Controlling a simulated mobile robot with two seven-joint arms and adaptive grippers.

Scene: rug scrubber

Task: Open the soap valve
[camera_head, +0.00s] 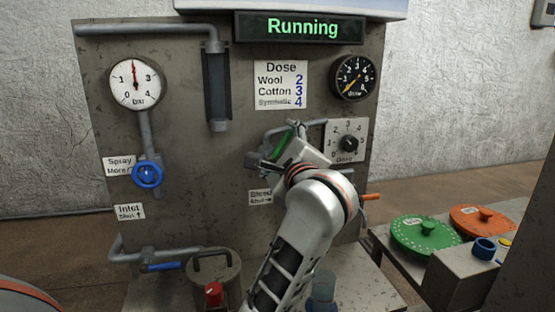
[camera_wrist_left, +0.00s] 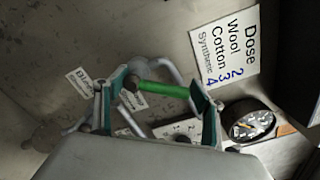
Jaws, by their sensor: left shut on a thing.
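The soap valve's green handle (camera_head: 283,143) is on the grey machine panel (camera_head: 190,190), below the dose card and left of the dose dial. In the left wrist view the green handle (camera_wrist_left: 165,90) lies between the two fingers, running from one to the other. My left gripper (camera_head: 279,148) is shut on this handle; the wrist view shows its fingers (camera_wrist_left: 166,94) at the handle's two ends. My gripper and arm partly hide the valve body and pipe in the head view. My right gripper is not in view.
The dose card (camera_head: 281,85) reads Wool 2, Cotton 3, Synthetic 4. The dose dial (camera_head: 348,142) and black gauge (camera_head: 354,77) are close on the right. A blue spray wheel (camera_head: 147,174) and blue inlet handle (camera_head: 164,267) are left. The display (camera_head: 300,28) reads Running.

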